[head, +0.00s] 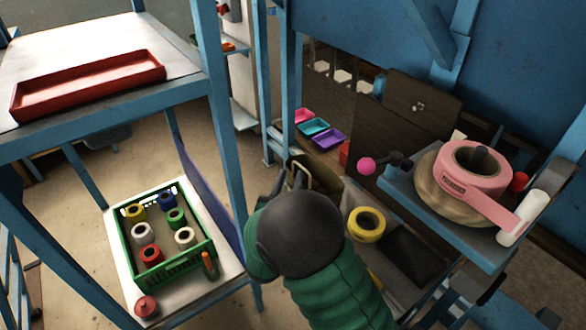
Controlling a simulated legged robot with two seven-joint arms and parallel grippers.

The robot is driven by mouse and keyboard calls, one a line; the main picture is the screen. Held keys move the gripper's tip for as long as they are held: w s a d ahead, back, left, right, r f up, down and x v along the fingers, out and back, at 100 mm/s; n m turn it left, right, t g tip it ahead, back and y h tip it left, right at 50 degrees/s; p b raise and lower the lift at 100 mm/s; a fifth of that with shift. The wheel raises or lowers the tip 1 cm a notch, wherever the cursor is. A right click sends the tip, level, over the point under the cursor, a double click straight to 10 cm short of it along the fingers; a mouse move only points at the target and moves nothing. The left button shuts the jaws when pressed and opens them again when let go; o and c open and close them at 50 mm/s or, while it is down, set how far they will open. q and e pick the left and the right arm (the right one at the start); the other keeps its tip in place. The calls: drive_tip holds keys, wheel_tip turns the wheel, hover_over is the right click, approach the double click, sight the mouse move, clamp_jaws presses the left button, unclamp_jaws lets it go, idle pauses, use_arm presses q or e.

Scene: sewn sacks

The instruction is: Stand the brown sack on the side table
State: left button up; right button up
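My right arm comes in from the bottom, and its dark round joint covers most of the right gripper (297,178). Beside the gripper a small olive-brown patch with a tan loop (301,172) shows; I cannot tell whether it is the brown sack. Whether the fingers are open or shut is hidden. No upright brown sack is clearly seen. A low white-topped table (203,290) stands at the lower left. A higher blue-framed table (95,52) is at the upper left. My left gripper is out of view.
A green crate (181,268) of coloured spools fills most of the low table, with a red jar (146,306) in front. A red tray (88,85) lies on the higher table. A blue post (222,120) stands left of my arm. A pink roll (472,168) sits at right.

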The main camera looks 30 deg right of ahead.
drive_tip(key=v, duration=0.7)
drive_tip(key=s+d+f+m+g+h, duration=0.1)
drive_tip(key=s+d+f+m+g, duration=0.3)
drive_tip(key=s+d+m+g, duration=0.25)
drive_tip(key=s+f+m+g+y, duration=0.5)
drive_tip(key=s+f+m+g, duration=0.3)
drive_tip(key=s, duration=0.5)
drive_tip(key=s+a+f+m+y, duration=0.1)
drive_tip(key=a+f+m+y, duration=0.2)
drive_tip(key=a+m+y, duration=0.5)
drive_tip(key=w+a+r+m+t, duration=0.1)
drive_tip(key=w+a+m+t, duration=0.2)
drive_tip(key=w+a+m, duration=0.1)
drive_tip(key=shift+a+r+m+y, duration=0.15)
drive_tip(key=shift+a+m+y, duration=0.15)
drive_tip(key=shift+a+m, duration=0.75)
drive_tip(key=shift+d+t, duration=0.25)
